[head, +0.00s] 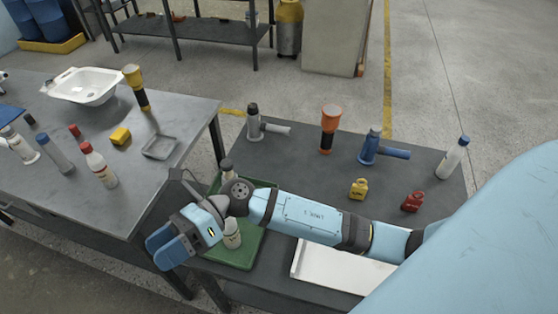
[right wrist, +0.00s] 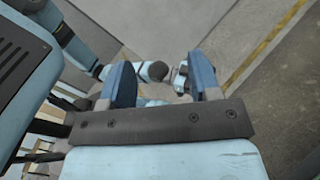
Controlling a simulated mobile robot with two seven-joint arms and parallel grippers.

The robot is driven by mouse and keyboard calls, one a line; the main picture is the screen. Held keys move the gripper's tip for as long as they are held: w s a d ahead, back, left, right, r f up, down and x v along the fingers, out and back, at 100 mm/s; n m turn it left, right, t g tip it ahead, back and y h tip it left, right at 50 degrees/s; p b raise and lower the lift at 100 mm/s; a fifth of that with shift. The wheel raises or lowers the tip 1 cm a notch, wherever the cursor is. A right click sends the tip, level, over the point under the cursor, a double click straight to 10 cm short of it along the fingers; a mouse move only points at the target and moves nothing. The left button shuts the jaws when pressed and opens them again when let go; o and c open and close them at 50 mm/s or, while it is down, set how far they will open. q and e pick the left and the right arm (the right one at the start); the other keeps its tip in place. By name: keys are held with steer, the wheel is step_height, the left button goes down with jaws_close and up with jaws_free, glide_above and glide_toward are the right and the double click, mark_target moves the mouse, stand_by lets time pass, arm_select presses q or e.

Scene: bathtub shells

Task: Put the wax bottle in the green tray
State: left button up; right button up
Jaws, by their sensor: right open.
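The green tray (head: 257,238) lies on the right table, partly covered by my right arm. A white bottle (head: 232,236) stands in it, its upper part hidden by the arm. A dark-capped item (head: 227,166) shows behind the arm at the tray's far side. No label is legible, so I cannot tell which bottle holds wax. My right gripper (head: 172,248) is open, left of the tray, over the gap by the left table. In the right wrist view its blue fingers (right wrist: 163,82) stand apart with nothing held between them. My left gripper is not identifiable.
The left table (head: 190,115) holds a red-capped white bottle (head: 99,165), other bottles, a white basin (head: 88,86) and a small grey tray (head: 160,147). A white tray (head: 335,268) lies right of the green one. Tools and a blue-capped bottle (head: 452,160) stand farther back.

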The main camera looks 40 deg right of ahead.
steer(key=w+d+f+m+t+h, duration=0.25)
steer(key=d+m+t, duration=0.25)
steer(key=m+t, duration=0.65)
steer(key=w+d+f+m+t+h, duration=0.3)
steer(key=m+t, duration=0.4)
steer(key=m, duration=1)
steer(key=s+d+f+m+g+h, duration=0.1)
steer(key=s+d+f+m+h, duration=0.2)
steer(key=f+m, duration=0.3)
steer(key=s+d+f+m+g+h, duration=0.2)
steer(key=s+d+f+m+h, duration=0.1)
steer(key=f, duration=0.4)
steer(key=s+d+f+m+g+h, duration=0.2)
steer(key=s+d+f+m+h, duration=0.1)
steer(key=s+d+f+m, duration=0.2)
steer(key=shift+s+d+f+m+h, duration=0.2)
steer(key=shift+s+f+m, duration=0.3)
steer(key=shift+m, duration=0.45)
steer(key=shift+s+d+f+m+h, duration=0.15)
steer(key=shift+s+f+m, duration=0.25)
steer(key=shift+m, duration=0.5)
steer(key=shift+w, duration=0.1)
step_height(320, 180, up, 4)
steer(key=p, duration=0.4)
steer(key=shift+d, duration=0.15)
